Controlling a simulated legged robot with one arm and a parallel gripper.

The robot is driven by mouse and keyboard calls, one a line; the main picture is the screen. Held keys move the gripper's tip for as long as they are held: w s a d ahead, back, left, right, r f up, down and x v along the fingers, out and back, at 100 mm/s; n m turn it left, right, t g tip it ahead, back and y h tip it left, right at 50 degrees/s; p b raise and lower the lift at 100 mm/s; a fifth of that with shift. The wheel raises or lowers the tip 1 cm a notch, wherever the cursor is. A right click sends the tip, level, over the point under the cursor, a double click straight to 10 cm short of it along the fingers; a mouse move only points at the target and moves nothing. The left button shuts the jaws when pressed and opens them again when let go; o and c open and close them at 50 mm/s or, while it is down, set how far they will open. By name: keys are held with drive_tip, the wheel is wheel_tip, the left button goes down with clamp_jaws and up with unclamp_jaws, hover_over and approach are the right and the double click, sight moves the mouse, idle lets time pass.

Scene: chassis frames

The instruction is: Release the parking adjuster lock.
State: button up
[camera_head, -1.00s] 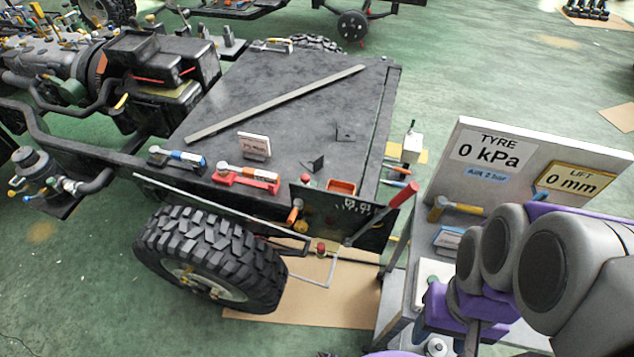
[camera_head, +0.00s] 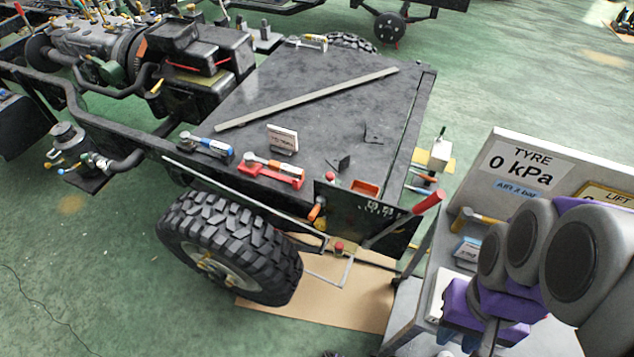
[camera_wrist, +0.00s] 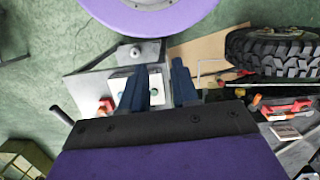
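I cannot tell for sure which part is the parking adjuster lock. Near the wheel (camera_head: 225,245), at the rear corner of the chassis, a dark panel (camera_head: 345,205) carries an orange handle (camera_head: 316,211). A long lever (camera_head: 405,219) with a red grip rises beside it, and a red knob (camera_head: 339,247) sits lower on a thin metal frame. My gripper (camera_wrist: 158,66) shows two dark blue fingers, apart and with nothing held between them. It is over the grey cart beside the chassis, away from these parts. In the head view my arm hides part of the cart.
The cart (camera_head: 437,262) bears a sign board (camera_head: 510,158) reading TYRE 0 kPa and a hammer (camera_head: 478,216). A red tool tray (camera_head: 268,176) and a blue-handled tool (camera_head: 207,147) lie on the chassis deck (camera_head: 340,115).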

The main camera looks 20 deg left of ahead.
drive_tip(key=shift+h, duration=0.7)
drive_tip(key=w, duration=0.2)
drive_tip(key=w+a, duration=0.1)
drive_tip(key=w, duration=0.5)
drive_tip(key=shift+w+a+r+b, duration=0.15)
drive_tip(key=shift+w+a+b, duration=0.1)
drive_tip(key=shift+b, duration=0.05)
clamp_jaws()
drive_tip(key=w+a+f+t+h+b, duration=0.15)
drive_tip(key=w+a+f, duration=0.25)
drive_tip(key=w+a, duration=0.55)
drive_tip(key=w+a+f+t+h+b, duration=0.15)
drive_tip(key=w+a+f, duration=0.25)
drive_tip(key=w+a, duration=0.55)
drive_tip(key=a+f+t, duration=0.2)
drive_tip(key=a+f, duration=0.8)
drive_tip(key=a, duration=0.4)
drive_tip(key=a+f+m+t+h+b, duration=0.1)
drive_tip(key=a+f+t, duration=0.1)
drive_tip(key=a+f, duration=0.8)
drive_tip(key=a, duration=0.4)
drive_tip(key=shift+w+a+h, duration=0.15)
drive_tip(key=shift+w+h, duration=0.15)
